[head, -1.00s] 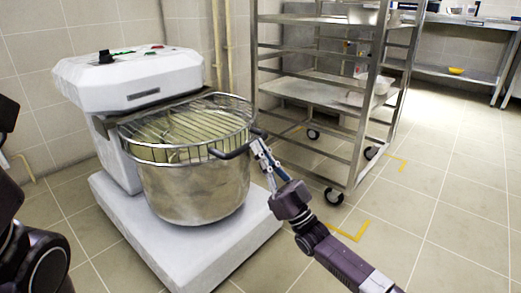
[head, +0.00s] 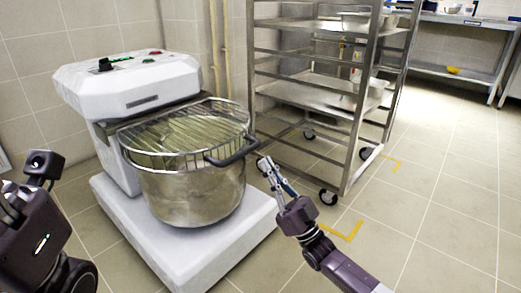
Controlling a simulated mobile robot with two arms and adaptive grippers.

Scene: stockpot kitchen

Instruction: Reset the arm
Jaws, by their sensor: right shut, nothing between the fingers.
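My right gripper (head: 265,163) is shut and empty. It is in the air just right of the large steel mixing bowl (head: 195,192), near the bowl's black handle (head: 233,152) but apart from it. Its arm comes in from the lower right. My left arm shows at the lower left edge, folded close to the camera. Whether the left gripper is open or shut does not show.
A white floor mixer (head: 130,82) carries the bowl under a wire guard (head: 185,135). A steel rack on wheels (head: 345,150) stands behind my right gripper. A steel table (head: 460,60) is at the back right. The tiled floor (head: 450,200) at right is clear.

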